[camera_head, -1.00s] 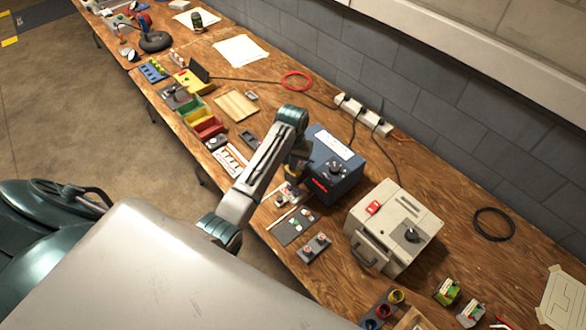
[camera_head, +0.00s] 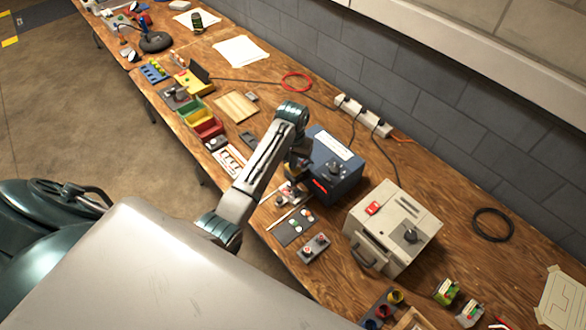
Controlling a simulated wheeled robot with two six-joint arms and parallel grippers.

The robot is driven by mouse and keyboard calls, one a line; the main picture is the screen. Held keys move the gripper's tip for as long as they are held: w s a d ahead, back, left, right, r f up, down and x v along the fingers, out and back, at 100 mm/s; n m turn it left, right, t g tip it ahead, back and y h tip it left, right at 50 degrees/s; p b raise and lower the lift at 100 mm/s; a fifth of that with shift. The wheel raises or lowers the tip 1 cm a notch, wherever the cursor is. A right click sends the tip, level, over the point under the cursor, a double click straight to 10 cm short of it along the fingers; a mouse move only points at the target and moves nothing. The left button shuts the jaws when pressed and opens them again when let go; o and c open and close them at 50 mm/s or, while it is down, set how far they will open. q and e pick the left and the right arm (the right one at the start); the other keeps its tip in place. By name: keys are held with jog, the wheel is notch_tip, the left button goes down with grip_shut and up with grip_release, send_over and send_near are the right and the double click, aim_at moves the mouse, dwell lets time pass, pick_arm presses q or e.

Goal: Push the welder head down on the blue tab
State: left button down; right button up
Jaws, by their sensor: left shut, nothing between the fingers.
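The welder is the blue box (camera_head: 340,180) with a white label and a black knob, in the middle of the bench in the head view. My left arm reaches over the bench to its left front side. My left gripper (camera_head: 294,186) is shut and points down at the welder's front, over a small fixture (camera_head: 288,194) there. The arm and gripper largely hide the welder head and the blue tab. I cannot tell whether the gripper touches the head. My right gripper is not in view.
A beige box (camera_head: 394,226) with a red switch stands right of the welder. A grey button box (camera_head: 314,248) and a dark tray (camera_head: 293,228) lie in front. A power strip (camera_head: 363,115) runs along the wall. Coloured bins (camera_head: 203,122) stand left of my arm.

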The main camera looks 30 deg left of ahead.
pick_arm(q)
jog(key=shift+r, duration=2.15)
